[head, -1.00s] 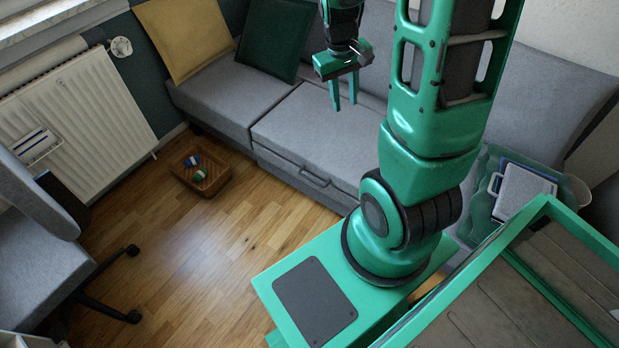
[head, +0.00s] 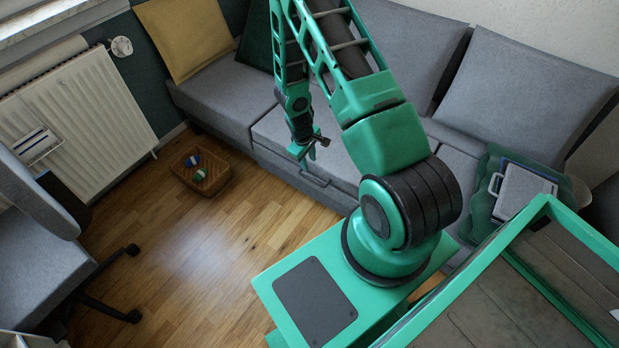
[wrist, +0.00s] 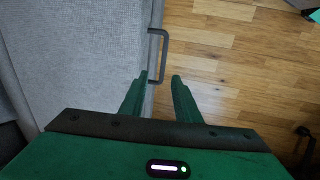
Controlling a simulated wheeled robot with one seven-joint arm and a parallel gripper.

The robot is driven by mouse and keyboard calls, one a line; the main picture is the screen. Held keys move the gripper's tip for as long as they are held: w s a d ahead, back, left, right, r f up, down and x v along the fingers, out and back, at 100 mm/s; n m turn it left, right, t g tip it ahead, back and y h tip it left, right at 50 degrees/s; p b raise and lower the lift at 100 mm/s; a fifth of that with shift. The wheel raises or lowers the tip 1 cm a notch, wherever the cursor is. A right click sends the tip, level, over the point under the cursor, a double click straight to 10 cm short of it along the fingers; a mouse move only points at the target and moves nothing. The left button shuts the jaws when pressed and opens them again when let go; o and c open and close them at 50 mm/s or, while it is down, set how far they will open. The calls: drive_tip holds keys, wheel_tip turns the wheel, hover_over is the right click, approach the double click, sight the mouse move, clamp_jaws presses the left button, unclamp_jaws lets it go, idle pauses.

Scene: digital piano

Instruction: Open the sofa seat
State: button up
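The sofa seat (head: 276,128) is grey and lies flat, with a dark bar handle (head: 316,181) on its front face. In the wrist view the handle (wrist: 165,55) sticks out from the front edge of the seat (wrist: 90,60) over the floor. My gripper (head: 308,163) is at the seat's front edge, close to the handle. In the wrist view my gripper's two fingers (wrist: 160,76) are apart, and the near end of the handle shows between their tips. I cannot tell whether they touch it. Part of the seat is hidden behind my arm.
A wicker basket (head: 203,176) with small items stands on the floor left of the handle. An office chair (head: 45,245) and a radiator (head: 85,105) are at the left. The wooden floor (head: 225,250) in front is clear.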

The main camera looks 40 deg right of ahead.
sight(311, 179)
drive_tip(key=f, duration=0.4)
drive_tip(key=d+f, duration=0.1)
drive_tip(key=f, duration=0.7)
drive_tip(key=shift+w+d+f, duration=0.15)
drive_tip(key=shift+d, duration=0.1)
clamp_jaws()
